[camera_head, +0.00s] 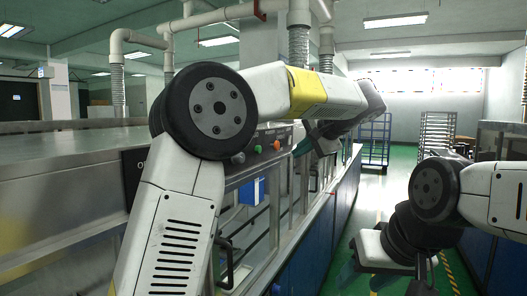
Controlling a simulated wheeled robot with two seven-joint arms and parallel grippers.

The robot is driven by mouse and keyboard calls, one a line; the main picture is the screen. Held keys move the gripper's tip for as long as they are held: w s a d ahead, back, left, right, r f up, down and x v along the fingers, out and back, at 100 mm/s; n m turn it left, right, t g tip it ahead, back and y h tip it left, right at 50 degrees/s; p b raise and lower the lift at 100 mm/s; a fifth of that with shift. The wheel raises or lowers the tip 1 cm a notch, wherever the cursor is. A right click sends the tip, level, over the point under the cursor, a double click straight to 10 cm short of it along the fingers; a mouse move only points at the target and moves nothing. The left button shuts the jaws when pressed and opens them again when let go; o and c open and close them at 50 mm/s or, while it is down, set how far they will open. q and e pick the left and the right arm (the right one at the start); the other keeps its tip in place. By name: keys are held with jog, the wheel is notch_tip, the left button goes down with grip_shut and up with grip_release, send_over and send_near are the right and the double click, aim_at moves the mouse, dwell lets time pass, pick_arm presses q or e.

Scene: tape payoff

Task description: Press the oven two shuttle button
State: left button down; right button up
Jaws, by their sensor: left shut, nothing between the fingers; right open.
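A control panel with a row of small round buttons runs along the oven's front edge. I cannot tell which is the oven two shuttle button. My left gripper (299,150) is shut and empty, close in front of the panel just right of the orange-red button. Whether it touches the panel is unclear. My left arm hides part of the panel. My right gripper (388,279) is open and empty at the lower right, over the aisle, away from the panel.
The long metal oven line (75,155) fills the left, with glazed fronts, black handles (228,262) and blue lower panels. A green-floored aisle (362,215) runs to a blue rack cart (374,140) and a shelf rack (437,132). More machinery stands at right.

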aim_at(258, 150)
pick_arm(q)
jog(key=w+a, duration=0.3)
jog(key=a, duration=0.5)
jog(key=shift+w+a, duration=0.1)
jog(key=shift+w, duration=0.05)
dwell(2.0)
jog(key=shift+w+a, duration=0.15)
jog(key=shift+a, duration=0.15)
